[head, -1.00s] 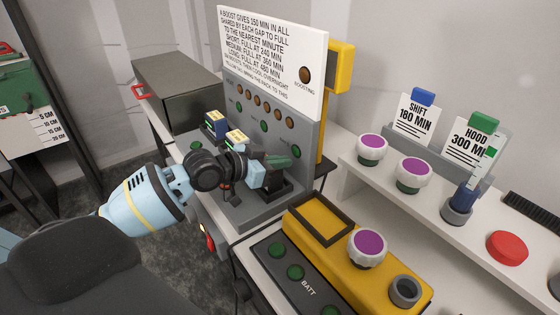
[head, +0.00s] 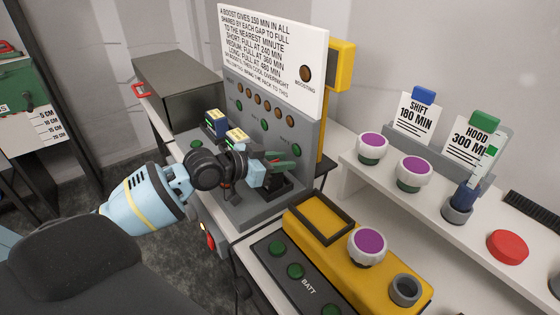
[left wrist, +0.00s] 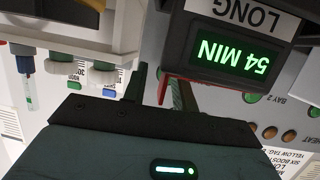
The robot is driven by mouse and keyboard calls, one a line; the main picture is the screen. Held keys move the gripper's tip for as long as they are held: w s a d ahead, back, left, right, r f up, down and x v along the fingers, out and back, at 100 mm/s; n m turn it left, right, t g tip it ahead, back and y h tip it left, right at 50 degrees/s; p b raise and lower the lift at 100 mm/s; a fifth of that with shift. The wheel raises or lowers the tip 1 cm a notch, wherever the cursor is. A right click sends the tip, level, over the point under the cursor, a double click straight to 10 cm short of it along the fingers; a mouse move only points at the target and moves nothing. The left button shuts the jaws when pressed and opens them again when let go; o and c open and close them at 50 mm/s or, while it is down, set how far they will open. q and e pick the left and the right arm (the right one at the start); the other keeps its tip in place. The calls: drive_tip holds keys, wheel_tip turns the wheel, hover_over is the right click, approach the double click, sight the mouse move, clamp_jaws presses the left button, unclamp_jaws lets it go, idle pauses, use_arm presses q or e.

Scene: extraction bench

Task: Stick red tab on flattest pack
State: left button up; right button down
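My left gripper (head: 280,162) is at the right end of the grey charging rack (head: 262,208), its dark green fingers apart. In the left wrist view its fingers (left wrist: 163,92) also show with a gap between them. A red strip (left wrist: 190,77) lies by one finger, at the edge of a dark pack (left wrist: 240,50) labelled LONG, with 54 MIN upside down; whether it is stuck there I cannot tell. Two dark blue packs with pale tops, one at the back (head: 215,124) and one nearer (head: 237,139), stand in the rack; their readings are too small. My right gripper is out of view.
A white sign (head: 272,60) rises behind the rack. A yellow unit (head: 335,245) with a purple-topped knob stands at front right. The white shelf (head: 400,205) carries cards, two more purple-topped knobs and a red button (head: 507,247). A grey box (head: 180,88) is behind left.

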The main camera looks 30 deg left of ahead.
use_arm(q)
drive_tip(key=v, duration=0.7)
drive_tip(key=shift+s+a, duration=0.2)
drive_tip(key=shift+s, duration=0.15)
drive_tip(key=shift+r, duration=0.1)
